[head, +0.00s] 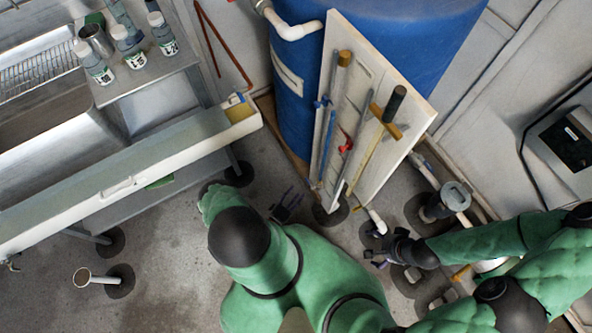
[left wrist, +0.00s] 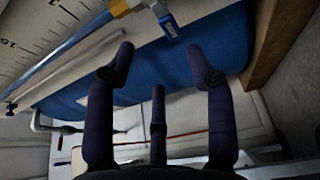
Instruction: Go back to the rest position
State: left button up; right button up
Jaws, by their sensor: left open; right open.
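My left gripper (head: 287,205) is open and empty in the head view, low between the long white trough and the white tool board. Its spread dark fingers also show in the left wrist view (left wrist: 160,80), with nothing between them. Beyond them in that view are the blue tank (left wrist: 150,65) and a yellow and blue tool (left wrist: 150,10). My right gripper (head: 377,258) is open, over the floor to the right of the board's foot. Its fingers are small and partly dark against the floor.
The white tool board (head: 358,75) leans against the blue tank (head: 395,35). The long white trough (head: 130,190) and a shelf with several bottles (head: 130,50) stand at the left. Pipe fittings (head: 445,200) stand at the right. Floor at lower left is mostly clear, with a small cup-ended pipe (head: 85,278).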

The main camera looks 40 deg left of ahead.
pick_arm(q)
jog(key=shift+s+d+f, duration=0.25)
jog(key=shift+d+f, duration=0.3)
jog(key=w+d+r+m+g+h+p, duration=0.35)
jog(key=d+g+h, duration=0.25)
jog(key=d+h, duration=0.35)
jog(key=s+d+r+m+g+h+p, duration=0.1)
jog(key=s+d+r+m+g+h, duration=0.3)
jog(key=d+g, duration=0.4)
jog(key=s+r+m+g+y+p, duration=0.1)
jog(key=r+m+y, duration=0.3)
jog(key=r, duration=1)
jog(key=s+r+m+g+y+p, duration=0.2)
jog(key=r+m+g+y, duration=0.1)
jog(key=r, duration=1.1)
jog(key=shift+s+a+m+y, duration=0.3)
jog(key=shift+m+y, duration=0.25)
jog(key=shift+y, duration=0.7)
jog(key=shift+r, duration=0.1)
